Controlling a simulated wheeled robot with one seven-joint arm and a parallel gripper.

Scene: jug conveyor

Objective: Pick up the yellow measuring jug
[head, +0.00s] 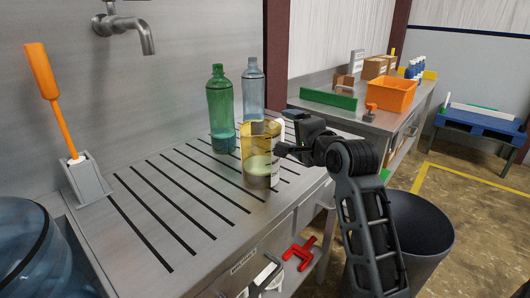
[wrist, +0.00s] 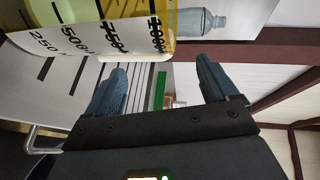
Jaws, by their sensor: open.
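The yellow measuring jug (head: 256,158) is see-through, with a white scale strip down its right side, and stands upright on the grooved steel drainboard. In the wrist view the jug (wrist: 85,35) fills the upper left, with its printed numbers in sight. My gripper (head: 288,148) is just right of the jug, by the scale strip. In the wrist view my gripper (wrist: 160,70) has its two fingers spread wide with nothing between them. The jug lies beyond the fingertips, mostly toward the left finger. Whether any finger touches it I cannot tell.
A green bottle (head: 220,112) stands just behind the jug on the left, and a pale blue bottle (head: 252,88) behind it. An orange-handled brush (head: 53,95) stands in a holder at left. A dark bin (head: 420,228) is on the floor at right. The drainboard's front left is clear.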

